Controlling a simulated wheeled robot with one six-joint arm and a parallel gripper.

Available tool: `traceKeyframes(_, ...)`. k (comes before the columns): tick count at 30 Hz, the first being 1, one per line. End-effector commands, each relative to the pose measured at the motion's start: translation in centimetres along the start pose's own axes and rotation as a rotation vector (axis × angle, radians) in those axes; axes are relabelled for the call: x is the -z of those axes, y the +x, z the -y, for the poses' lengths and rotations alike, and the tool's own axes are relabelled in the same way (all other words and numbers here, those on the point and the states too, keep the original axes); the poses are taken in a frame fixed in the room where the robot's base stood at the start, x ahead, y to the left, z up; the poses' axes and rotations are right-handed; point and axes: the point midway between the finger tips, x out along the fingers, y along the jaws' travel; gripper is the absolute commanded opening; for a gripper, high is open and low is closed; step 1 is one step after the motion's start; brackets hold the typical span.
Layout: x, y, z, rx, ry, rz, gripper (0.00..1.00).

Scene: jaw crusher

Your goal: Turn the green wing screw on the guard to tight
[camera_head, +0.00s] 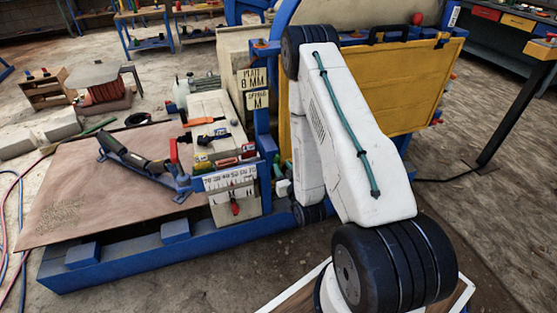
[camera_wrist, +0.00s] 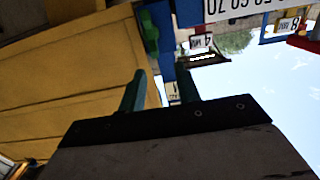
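The guard is a large yellow panel (camera_head: 405,90) on the right of the blue-framed machine, partly covered by my arm. In the wrist view the yellow panel (camera_wrist: 75,75) fills the left side. A dark green piece (camera_wrist: 149,32) stands by its upper right edge; it may be the green wing screw, but its shape is unclear. A small green spot (camera_head: 277,166) also shows beside the guard's lower left in the head view. My gripper (camera_wrist: 160,90) has two teal fingers apart, with nothing visible between them. The green piece is beyond the fingertips, apart from them. In the head view my arm hides the fingers.
A blue post (camera_head: 264,125) with plate signs (camera_head: 252,78) stands left of my arm.

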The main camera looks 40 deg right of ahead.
Motion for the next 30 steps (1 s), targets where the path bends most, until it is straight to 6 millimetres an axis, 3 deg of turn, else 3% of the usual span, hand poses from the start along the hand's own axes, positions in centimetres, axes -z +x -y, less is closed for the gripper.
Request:
traceKeyframes(3, -0.9, -1.3, -0.4, -0.013, 0.007, -0.040, 0.33)
traceKeyframes(6, -1.1, -1.3, -0.5, -0.016, 0.008, -0.059, 0.33)
traceKeyframes(21, -0.6, 5.4, -0.6, -0.017, 0.009, -0.063, 0.33)
traceKeyframes(30, -0.6, 6.1, -0.6, -0.017, 0.009, -0.060, 0.33)
